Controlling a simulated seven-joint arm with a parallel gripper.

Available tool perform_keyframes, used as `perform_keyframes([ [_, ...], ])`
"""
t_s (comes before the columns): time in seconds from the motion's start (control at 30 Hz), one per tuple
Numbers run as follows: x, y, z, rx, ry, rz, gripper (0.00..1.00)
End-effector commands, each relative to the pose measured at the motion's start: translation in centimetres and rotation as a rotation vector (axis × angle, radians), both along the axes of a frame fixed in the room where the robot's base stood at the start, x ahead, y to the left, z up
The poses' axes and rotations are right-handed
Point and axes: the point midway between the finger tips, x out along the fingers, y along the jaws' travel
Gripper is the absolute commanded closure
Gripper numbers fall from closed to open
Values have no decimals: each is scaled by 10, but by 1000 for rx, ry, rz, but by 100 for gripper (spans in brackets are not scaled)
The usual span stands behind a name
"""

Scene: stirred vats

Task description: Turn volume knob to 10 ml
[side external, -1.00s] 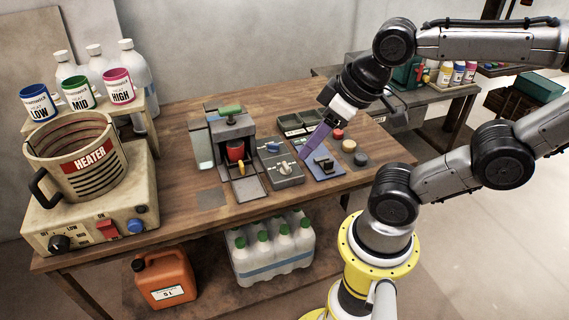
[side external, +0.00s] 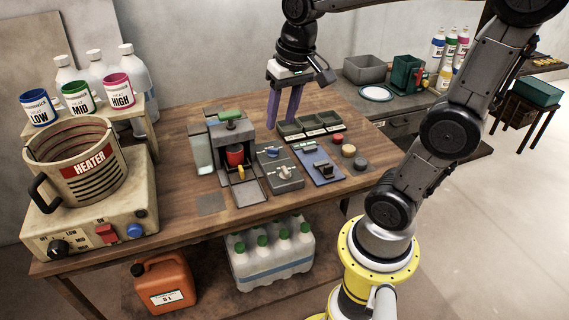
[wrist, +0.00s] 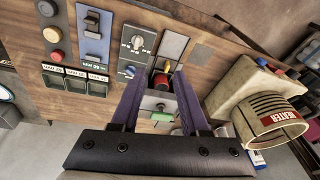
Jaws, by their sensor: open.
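A grey control box (side external: 291,184) sits on the wooden table and carries two knobs. One is a pale grey knob (side external: 285,172) at the front, with marks around it in the wrist view (wrist: 137,42). The other is a blue knob (side external: 272,152) behind it, also visible in the wrist view (wrist: 129,71). The lettering is too small to read, so I cannot tell which is the volume knob. My gripper (side external: 282,124) points down with its purple fingers apart and empty, behind the box and above the table. In the wrist view, the fingers (wrist: 158,75) reach toward the dispenser area.
A blue switch panel (side external: 315,160), round buttons (side external: 348,150) and labelled trays (side external: 308,125) are to the right. A heater (side external: 100,190) stands far left.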

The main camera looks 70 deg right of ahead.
Motion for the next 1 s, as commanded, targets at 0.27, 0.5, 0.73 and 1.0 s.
perform_keyframes([
  [0.27, 28, -57, -42, 58, 164, -188, 55],
  [0.5, 25, -71, -60, 76, 206, -232, 55],
  [0.73, 24, -70, -93, 78, 210, -229, 55],
  [1.0, 24, -70, -146, 78, 210, -229, 55],
])
